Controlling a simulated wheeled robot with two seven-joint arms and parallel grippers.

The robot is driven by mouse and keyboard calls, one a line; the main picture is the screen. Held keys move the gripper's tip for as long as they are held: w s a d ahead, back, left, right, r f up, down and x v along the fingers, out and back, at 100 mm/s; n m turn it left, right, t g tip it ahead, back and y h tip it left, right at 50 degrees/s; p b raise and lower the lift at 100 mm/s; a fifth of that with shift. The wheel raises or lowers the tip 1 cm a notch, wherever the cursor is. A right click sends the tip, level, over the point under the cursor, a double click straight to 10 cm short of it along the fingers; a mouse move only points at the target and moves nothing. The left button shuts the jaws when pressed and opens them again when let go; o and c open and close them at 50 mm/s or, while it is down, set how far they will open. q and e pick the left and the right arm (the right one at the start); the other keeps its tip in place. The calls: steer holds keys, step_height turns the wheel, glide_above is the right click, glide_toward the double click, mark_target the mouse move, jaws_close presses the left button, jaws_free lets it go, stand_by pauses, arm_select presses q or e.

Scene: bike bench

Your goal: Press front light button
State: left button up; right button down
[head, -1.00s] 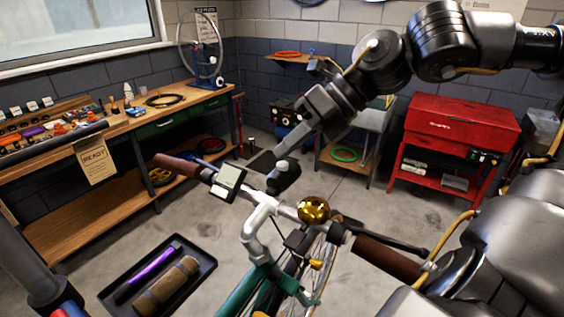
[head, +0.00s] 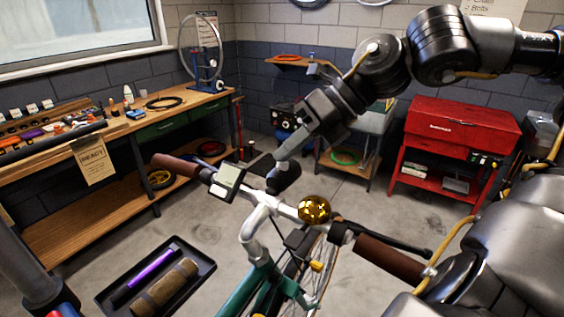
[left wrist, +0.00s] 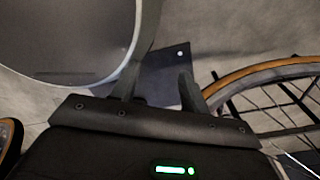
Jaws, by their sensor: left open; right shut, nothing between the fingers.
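The teal bicycle (head: 257,283) has a silver handlebar (head: 258,218) with brown grips. A black, rounded front light (head: 284,179) sits on the bar, right of a small display unit (head: 228,179) and left of a golden bell (head: 314,208). My right gripper (head: 280,157) is shut and empty, its tips just above the light's top edge. I cannot tell whether they touch it, and the light's button is not distinguishable. My left gripper (left wrist: 158,88) is open and empty in the left wrist view, beside a bicycle wheel (left wrist: 270,80).
A black tray (head: 204,254) with a purple tube and a brown roll lies at lower left. A wooden workbench (head: 140,122) runs along the left wall. A red tool cabinet (head: 460,130) stands at the right. Open floor lies behind the bicycle.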

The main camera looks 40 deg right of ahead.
mark_target(288, 164)
steer(key=shift+r, duration=0.45)
stand_by(0.4)
step_height(288, 164, up, 6)
steer(key=p, duration=0.4)
steer(key=shift+p, duration=0.3)
steer(key=shift+a, duration=0.1)
